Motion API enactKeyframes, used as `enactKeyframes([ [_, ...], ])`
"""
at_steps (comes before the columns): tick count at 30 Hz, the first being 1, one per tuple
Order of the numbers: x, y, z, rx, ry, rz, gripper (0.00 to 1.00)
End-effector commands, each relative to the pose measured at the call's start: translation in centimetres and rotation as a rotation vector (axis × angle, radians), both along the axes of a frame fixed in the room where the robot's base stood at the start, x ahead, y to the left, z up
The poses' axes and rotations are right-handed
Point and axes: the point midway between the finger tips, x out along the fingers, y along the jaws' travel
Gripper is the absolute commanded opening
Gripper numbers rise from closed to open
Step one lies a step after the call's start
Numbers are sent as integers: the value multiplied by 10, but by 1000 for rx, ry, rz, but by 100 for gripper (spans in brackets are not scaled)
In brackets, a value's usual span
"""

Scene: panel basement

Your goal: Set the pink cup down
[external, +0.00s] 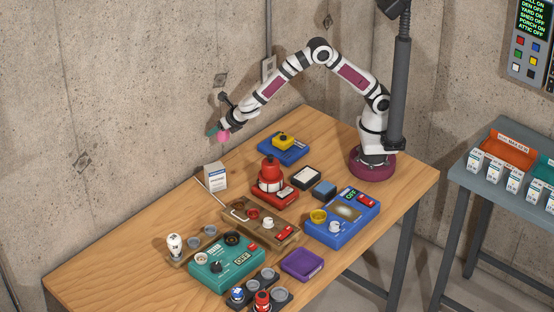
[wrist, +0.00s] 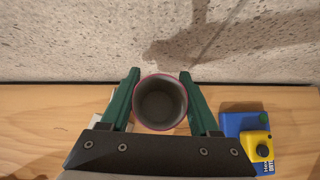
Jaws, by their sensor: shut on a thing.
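The pink cup (external: 223,136) is at the end of my arm in the external view, above the back of the wooden table near the wall. In the wrist view I look down into its round grey inside, with a thin pink rim (wrist: 139,92). My gripper (wrist: 160,82) has its two green fingers on either side of the cup, shut on it. In the external view my gripper (external: 217,131) is small and partly hides the cup. The cup appears held off the table; its underside is hidden.
The wooden table (external: 110,262) is bare at the left. A white box (external: 215,176) stands below the gripper. A blue box with a yellow block (external: 283,141) is to the right. Several devices, including a teal one (external: 225,262), fill the middle. The concrete wall (external: 120,110) is close behind.

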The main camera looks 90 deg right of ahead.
Motion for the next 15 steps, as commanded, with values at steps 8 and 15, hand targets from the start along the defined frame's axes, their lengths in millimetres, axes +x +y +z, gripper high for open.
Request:
enactKeyframes([
  [8,99,107,2,3,-5,503,1],
  [15,138,164,14,4,-4,752,1],
])
